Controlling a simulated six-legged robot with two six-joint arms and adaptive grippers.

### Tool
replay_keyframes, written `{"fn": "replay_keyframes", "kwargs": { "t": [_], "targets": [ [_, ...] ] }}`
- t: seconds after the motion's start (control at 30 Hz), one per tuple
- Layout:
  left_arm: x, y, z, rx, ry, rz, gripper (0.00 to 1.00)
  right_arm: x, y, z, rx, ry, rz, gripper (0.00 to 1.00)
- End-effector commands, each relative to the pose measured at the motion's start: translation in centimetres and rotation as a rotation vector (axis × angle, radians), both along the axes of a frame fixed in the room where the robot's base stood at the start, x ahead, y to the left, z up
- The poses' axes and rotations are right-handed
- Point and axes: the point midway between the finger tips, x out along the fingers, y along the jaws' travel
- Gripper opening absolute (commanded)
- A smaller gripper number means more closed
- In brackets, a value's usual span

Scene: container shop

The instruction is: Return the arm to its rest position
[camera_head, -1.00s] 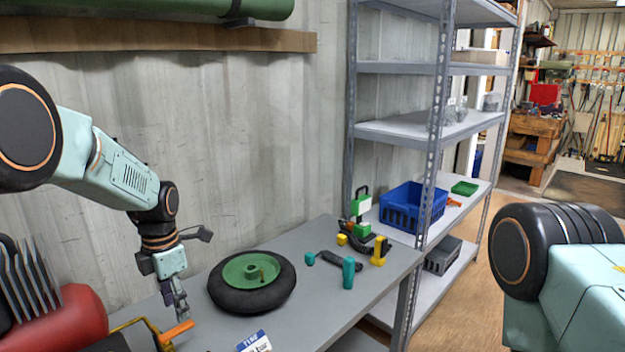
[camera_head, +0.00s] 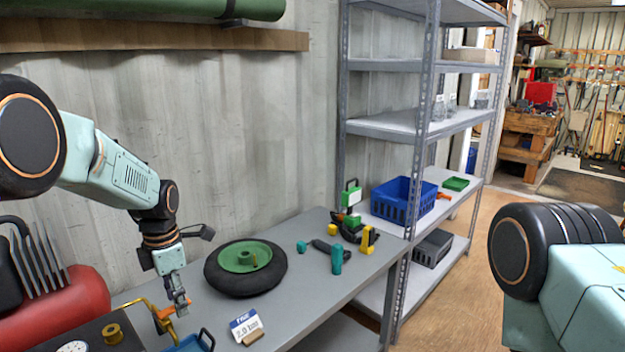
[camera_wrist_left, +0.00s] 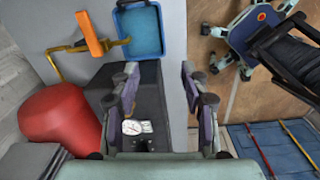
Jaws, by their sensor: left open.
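My left arm comes in from the left in the head view and hangs its gripper (camera_head: 180,304) down over the near left end of the grey workbench (camera_head: 305,285). In the left wrist view the gripper (camera_wrist_left: 160,85) has its fingers spread apart with nothing between them. An orange handle (camera_head: 166,312) shows close by the fingertips in the head view. In the wrist view this orange handle (camera_wrist_left: 90,35) lies outside the fingers. My right arm shows at the right edge of the head view, but its gripper is out of view.
A black wheel with green hub (camera_head: 245,268), a price sign (camera_head: 246,325) and a blue tray (camera_head: 190,344) are on the bench. A red tank (camera_head: 70,305) stands left. Small tools lie farther back. A shelf (camera_head: 400,125) holds a blue crate (camera_head: 404,201).

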Motion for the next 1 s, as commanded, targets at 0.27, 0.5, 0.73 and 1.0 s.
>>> {"fn": "replay_keyframes", "kwargs": {
  "t": [0.27,0.5,0.73,1.0],
  "targets": [
    [2.2,0.1,-0.7,0.027,-0.121,-0.291,0.45,0.0,0.0,0.0,0.0,0.0,0.0,0.0],
    [1.9,-0.7,-4.0,0.101,-0.236,-0.708,0.45,0.0,0.0,-0.2,0.0,0.0,0.0,0.0],
    [-2.2,-2.0,-11.5,0.21,-0.285,-1.177,0.45,0.0,0.0,-2.1,0.0,0.0,0.0,0.0],
    [-12.7,-3.5,-22.4,0.322,-0.248,-1.73,0.45,0.0,0.0,-5.9,0.0,0.0,0.0,0.0]
  ]
}}
